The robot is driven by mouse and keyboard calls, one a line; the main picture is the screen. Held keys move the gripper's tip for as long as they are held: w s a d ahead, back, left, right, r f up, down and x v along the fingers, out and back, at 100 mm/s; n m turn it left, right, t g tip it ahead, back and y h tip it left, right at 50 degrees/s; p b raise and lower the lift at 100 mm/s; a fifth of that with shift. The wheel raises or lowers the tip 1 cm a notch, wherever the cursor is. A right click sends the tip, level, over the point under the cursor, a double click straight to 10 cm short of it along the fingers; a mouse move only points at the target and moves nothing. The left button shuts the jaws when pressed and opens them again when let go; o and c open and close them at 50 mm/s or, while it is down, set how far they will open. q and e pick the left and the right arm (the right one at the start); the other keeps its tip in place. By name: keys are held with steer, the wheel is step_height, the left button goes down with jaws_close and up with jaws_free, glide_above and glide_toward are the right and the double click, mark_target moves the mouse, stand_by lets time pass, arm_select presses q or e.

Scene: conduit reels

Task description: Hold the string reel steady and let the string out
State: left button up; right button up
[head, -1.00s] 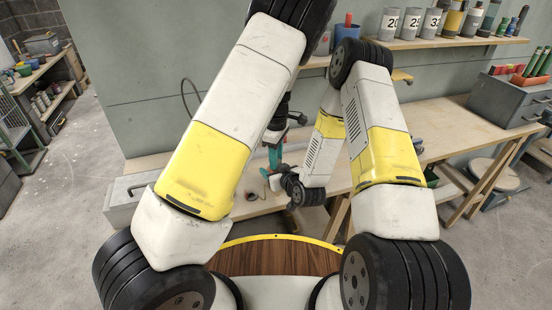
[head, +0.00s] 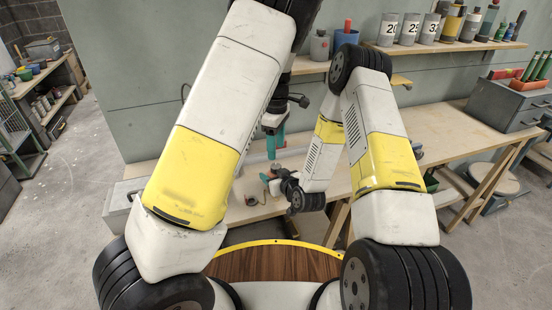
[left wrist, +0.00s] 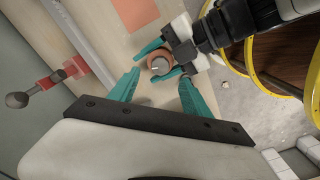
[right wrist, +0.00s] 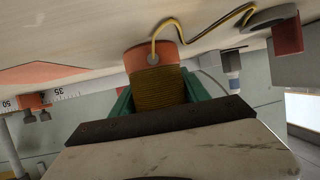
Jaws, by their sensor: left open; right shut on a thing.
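The string reel (right wrist: 158,85) has an orange flange and brown-yellow string wound on it. My right gripper (right wrist: 160,98) is shut on the reel, one teal finger on each side. In the left wrist view the reel (left wrist: 160,66) is seen from above, between the right gripper's teal fingers at the bench. A yellow string end (right wrist: 205,37) runs from the reel along the bench towards a grey round piece (right wrist: 268,17). My left gripper (left wrist: 158,88) is open and empty, its fingers pointing at the reel. In the head view my left gripper (head: 275,142) is above the bench.
The wooden bench (head: 445,130) runs along the wall. A red fitting with a dark knob (left wrist: 62,72) stands beside a grey rail (left wrist: 85,35). Orange patches (left wrist: 135,12) mark the bench top. A numbered ruler (right wrist: 65,95) shows in the right wrist view. Shelves (head: 440,42) hold containers above.

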mark_target(276, 166)
arm_select(q)
step_height(276, 166, up, 5)
steer(key=shift+f, duration=0.1)
stand_by(0.4)
step_height(276, 166, down, 12)
steer(key=m, duration=1.1)
steer(key=shift+s, duration=0.1)
jaws_close()
